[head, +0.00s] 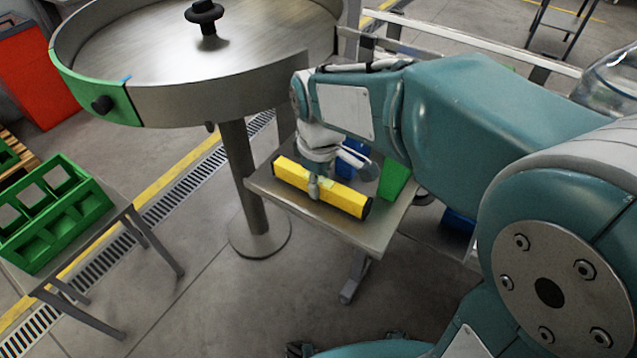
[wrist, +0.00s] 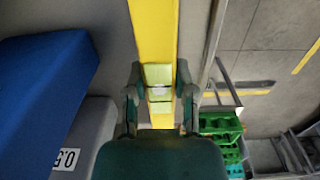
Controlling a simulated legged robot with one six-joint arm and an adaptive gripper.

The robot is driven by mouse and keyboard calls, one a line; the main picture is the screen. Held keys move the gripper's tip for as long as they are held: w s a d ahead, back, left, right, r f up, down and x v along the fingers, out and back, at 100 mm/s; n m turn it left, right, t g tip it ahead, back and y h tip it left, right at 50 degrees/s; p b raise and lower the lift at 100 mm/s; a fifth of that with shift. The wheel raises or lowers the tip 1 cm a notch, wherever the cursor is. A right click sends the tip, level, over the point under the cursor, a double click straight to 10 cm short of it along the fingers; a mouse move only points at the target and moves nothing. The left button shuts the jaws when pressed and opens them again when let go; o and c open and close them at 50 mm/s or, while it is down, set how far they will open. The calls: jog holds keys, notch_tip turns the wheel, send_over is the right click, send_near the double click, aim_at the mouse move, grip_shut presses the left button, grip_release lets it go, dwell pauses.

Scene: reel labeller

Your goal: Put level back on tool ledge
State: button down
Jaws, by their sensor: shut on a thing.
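The level is a long yellow bar with black ends (head: 342,196) and a pale green vial window at its middle. My gripper (head: 314,185) is shut on it at the middle, with the fingers on either side of the window. In the wrist view the level (wrist: 154,35) runs up between the two fingertips (wrist: 160,80). In the head view the level is at the front edge of a small metal ledge (head: 375,235). I cannot tell whether it rests on the ledge or hangs just above it.
A green block (head: 393,180) and a blue block (head: 352,158) stand behind the level; the blue one also shows in the wrist view (wrist: 45,90), beside a grey block marked 0.5 (wrist: 85,135). A round metal table (head: 220,85) is at left, and a green crate (head: 55,212) at far left.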

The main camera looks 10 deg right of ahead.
jog(key=shift+d+f, duration=0.25)
jog(key=shift+f, duration=0.1)
jog(key=shift+a+f, duration=0.1)
jog(key=shift+f, duration=0.05)
jog(key=shift+c, duration=2.2)
grip_release()
jog(key=shift+a, duration=0.15)
